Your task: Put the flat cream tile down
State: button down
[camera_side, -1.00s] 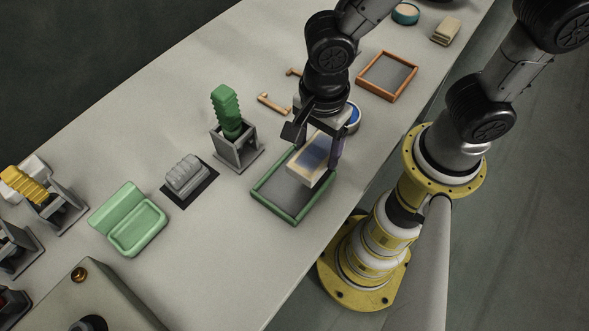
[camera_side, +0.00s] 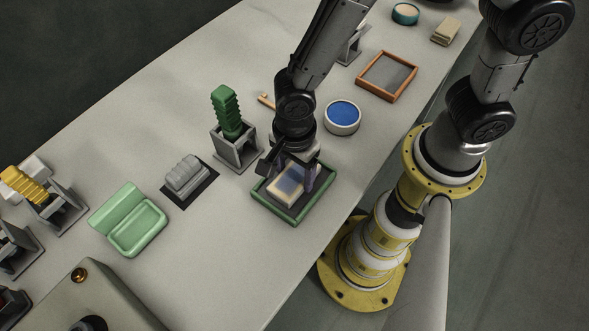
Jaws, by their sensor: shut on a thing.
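The flat cream tile (camera_side: 285,189) is between the fingers of my gripper (camera_side: 290,182), over the inside of the green-framed tray (camera_side: 264,205). A bluish patch shows on the tile's face. My gripper points down and is shut on the tile. The tile lies within the tray's outline; I cannot tell whether it touches the tray's dark floor. My gripper hides the far side of the tray.
A green ribbed piece in a grey holder (camera_side: 238,150) stands close to the left of my gripper. A round pot with blue contents (camera_side: 342,117) and an orange-framed tray (camera_side: 361,88) are to the right. A light green open case (camera_side: 128,219) lies left.

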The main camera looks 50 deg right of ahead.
aim_at(294, 176)
jog(key=shift+f, duration=0.1)
jog(key=shift+c, duration=1.3)
grip_release()
notch_tip(294, 176, up, 12)
jog(key=s+d+r+n+t, duration=0.2)
jog(key=d+r+n, duration=0.4)
jog(key=d+n, duration=0.3)
jog(key=s+d+r+n+t, duration=0.3)
jog(key=s+d+r+n, duration=0.1)
jog(key=d+n, duration=0.5)
jog(key=shift+d+r+t, duration=0.3)
jog(key=shift+d+r, duration=0.6)
jog(key=shift+d, duration=0.35)
